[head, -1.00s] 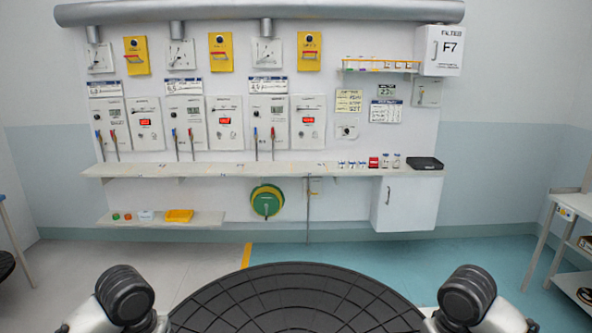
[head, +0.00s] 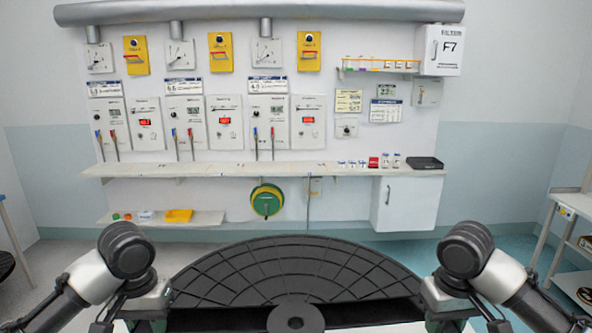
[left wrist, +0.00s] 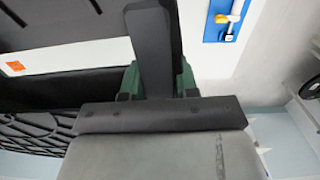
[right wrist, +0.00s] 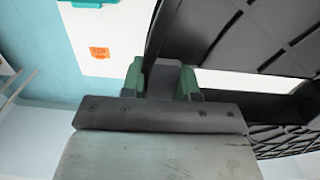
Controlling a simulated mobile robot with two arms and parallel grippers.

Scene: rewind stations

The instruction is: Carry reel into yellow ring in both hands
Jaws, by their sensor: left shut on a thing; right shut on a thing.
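The reel is a large black disc with a ribbed, gridded face (head: 290,268) and a hub (head: 296,318), at the bottom middle of the head view. My left gripper (head: 150,303) and my right gripper (head: 447,300) are at its two sides. In the left wrist view my left gripper (left wrist: 157,80) has green fingers shut on a dark part of the reel. In the right wrist view my right gripper (right wrist: 162,82) is likewise shut on a dark part of the reel (right wrist: 215,35). I cannot make out a yellow ring on the floor; the reel hides much of it.
A wall panel with a long shelf (head: 250,170) stands ahead. Below it are a green wheel with a yellow rim (head: 266,201), a white cabinet (head: 407,203) and a low shelf with a yellow tray (head: 178,215). A white rack (head: 572,235) stands at right. Floor shows between.

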